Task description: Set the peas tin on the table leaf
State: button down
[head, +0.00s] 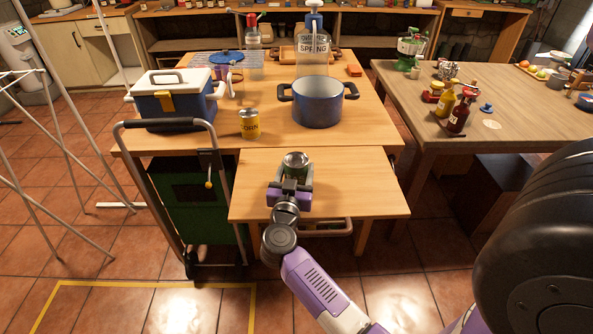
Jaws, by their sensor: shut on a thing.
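The tin in my gripper (291,184) has a silver lid and a green side, and I take it to be the peas tin (296,160). My gripper is shut on it, with the fingers on either side, and its label is mostly hidden. A yellow corn tin (250,124) stands upright on the main table top, behind and left of the leaf.
A blue pot (317,102) and a blue cool box (175,100) stand on the main table (375,125). A green folding trolley (195,195) stands left of the leaf. Another table (520,120) with bottles is at the right. The leaf is bare on both sides of my gripper.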

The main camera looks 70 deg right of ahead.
jog(key=shift+c, duration=2)
grip_release()
jog(key=shift+f, duration=0.1)
